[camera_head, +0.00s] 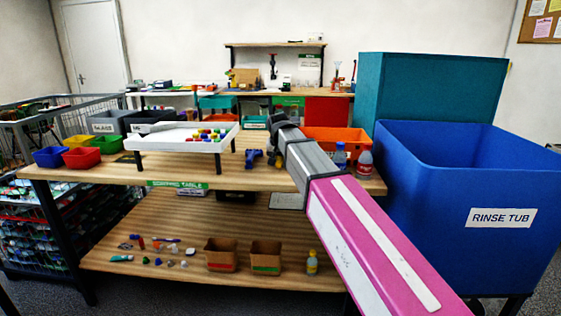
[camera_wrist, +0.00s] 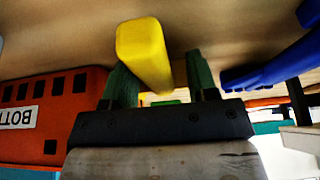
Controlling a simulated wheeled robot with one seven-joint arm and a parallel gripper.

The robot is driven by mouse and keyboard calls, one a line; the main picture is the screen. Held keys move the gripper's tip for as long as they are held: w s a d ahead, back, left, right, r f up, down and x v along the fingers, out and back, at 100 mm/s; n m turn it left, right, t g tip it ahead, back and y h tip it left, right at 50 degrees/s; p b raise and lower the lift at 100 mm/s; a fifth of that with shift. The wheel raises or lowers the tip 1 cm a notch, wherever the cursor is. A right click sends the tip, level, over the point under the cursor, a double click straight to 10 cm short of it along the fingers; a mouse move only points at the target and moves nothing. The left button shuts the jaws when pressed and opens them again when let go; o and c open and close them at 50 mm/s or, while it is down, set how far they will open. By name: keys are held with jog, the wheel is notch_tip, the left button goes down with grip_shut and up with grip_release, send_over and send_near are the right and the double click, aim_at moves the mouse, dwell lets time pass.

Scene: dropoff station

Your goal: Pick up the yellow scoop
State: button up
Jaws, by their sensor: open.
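The yellow scoop (camera_wrist: 144,50) shows in the wrist view as a long yellow bar, its near end towards the camera. My gripper (camera_wrist: 160,65) has two green fingers standing apart, one on each side of the yellow bar. The bar lies between them, and a gap shows at the right finger. Whether the left finger touches it I cannot tell. In the head view my gripper (camera_head: 277,135) is over the sorting table, and I cannot make out the scoop behind my arm.
An orange bin (camera_wrist: 50,115) stands close on the left in the wrist view; it also shows in the head view (camera_head: 335,137). A blue object (camera_wrist: 275,68) lies to the right.

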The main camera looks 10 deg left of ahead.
grip_shut()
jog(key=shift+r, duration=0.1)
jog(key=shift+r, duration=0.5)
jog(key=r, duration=0.3)
jog(key=shift+a+r, duration=0.3)
jog(key=shift+a, duration=0.1)
jog(key=s+a+r, duration=0.1)
jog(key=a+r, duration=0.5)
jog(key=a, duration=0.5)
jog(key=shift+r, duration=0.15)
jog(key=shift+s+d, duration=0.1)
